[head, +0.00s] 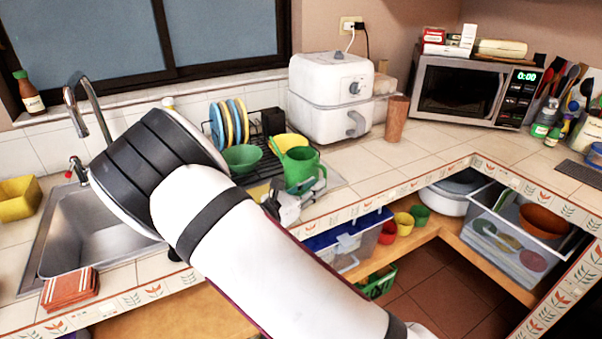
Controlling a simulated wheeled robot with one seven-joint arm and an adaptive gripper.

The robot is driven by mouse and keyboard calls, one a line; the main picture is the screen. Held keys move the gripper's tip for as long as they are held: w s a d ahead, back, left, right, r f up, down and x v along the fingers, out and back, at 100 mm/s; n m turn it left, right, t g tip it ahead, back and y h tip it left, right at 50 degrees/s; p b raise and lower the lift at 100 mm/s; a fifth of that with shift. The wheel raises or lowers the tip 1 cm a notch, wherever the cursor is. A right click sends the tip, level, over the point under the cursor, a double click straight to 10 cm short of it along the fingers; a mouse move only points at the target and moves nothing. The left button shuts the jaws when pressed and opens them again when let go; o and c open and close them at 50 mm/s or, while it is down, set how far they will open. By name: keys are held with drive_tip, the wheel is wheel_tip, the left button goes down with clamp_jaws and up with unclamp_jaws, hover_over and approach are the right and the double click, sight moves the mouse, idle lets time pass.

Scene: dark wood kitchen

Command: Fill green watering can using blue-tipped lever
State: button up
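The green watering can (301,166) stands upright at the front of the dish rack area, right of the sink, with its spout toward the upper left. The tall grey faucet (90,112) rises behind the sink (75,235). No blue-tipped lever shows; my arm hides the sink's right side.
The dish rack (262,168) holds several plates and a green bowl (243,158) beside the can. A white air fryer (330,95) stands behind, with a brown cup (396,118) to its right. A folded orange cloth (70,288) lies at the sink's front. The counter right of the can is clear.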

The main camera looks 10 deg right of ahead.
drive_tip(key=shift+x, duration=2.65)
clamp_jaws()
